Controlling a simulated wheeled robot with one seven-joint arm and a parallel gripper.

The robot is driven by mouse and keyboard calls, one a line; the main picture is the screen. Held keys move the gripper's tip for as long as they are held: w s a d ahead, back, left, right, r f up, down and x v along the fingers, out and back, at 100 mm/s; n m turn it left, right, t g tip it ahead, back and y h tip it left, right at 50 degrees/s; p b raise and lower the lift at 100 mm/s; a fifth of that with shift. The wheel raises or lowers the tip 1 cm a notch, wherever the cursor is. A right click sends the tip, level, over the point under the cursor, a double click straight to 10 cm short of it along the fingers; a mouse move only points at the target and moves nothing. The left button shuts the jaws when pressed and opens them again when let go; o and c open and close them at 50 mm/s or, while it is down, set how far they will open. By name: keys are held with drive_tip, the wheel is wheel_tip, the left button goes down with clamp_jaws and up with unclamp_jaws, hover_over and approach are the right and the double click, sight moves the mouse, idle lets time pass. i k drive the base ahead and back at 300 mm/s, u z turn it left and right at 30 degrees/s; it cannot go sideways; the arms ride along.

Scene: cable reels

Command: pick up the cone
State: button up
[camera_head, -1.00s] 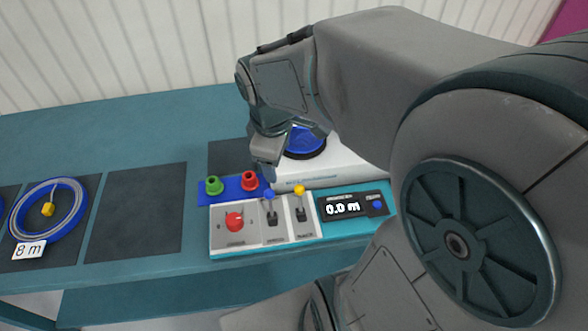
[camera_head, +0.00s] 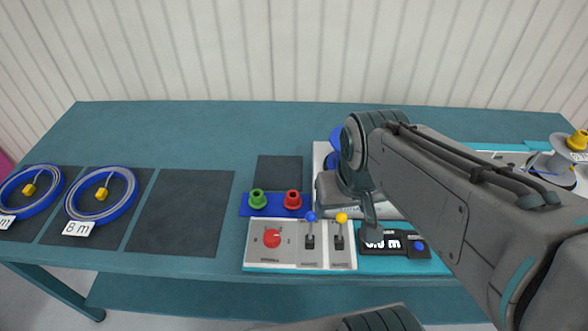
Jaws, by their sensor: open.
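Two small cone-like pieces, one green (camera_head: 258,198) and one red (camera_head: 292,199), stand upright side by side on a blue holder (camera_head: 274,212) behind the control panel. I cannot tell which of them is the cone meant. My gripper (camera_head: 370,215) points down to the right of the red piece, apart from both, above the front edge of the white machine (camera_head: 400,211). One finger shows clearly; the other is mostly hidden. Nothing shows held in it.
A panel (camera_head: 282,258) with a red knob, blue-tipped and yellow-tipped levers and a display (camera_head: 395,244) lies in front. Blue cable reels (camera_head: 101,194) lie on dark mats at left. One mat (camera_head: 182,212) is empty. A grey spool (camera_head: 552,168) stands at right.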

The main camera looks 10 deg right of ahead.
sight(256, 200)
drive_tip(key=k, duration=1.3)
drive_tip(key=u, duration=0.7)
drive_tip(key=i, duration=1.5)
drive_tip(key=z, duration=0.7)
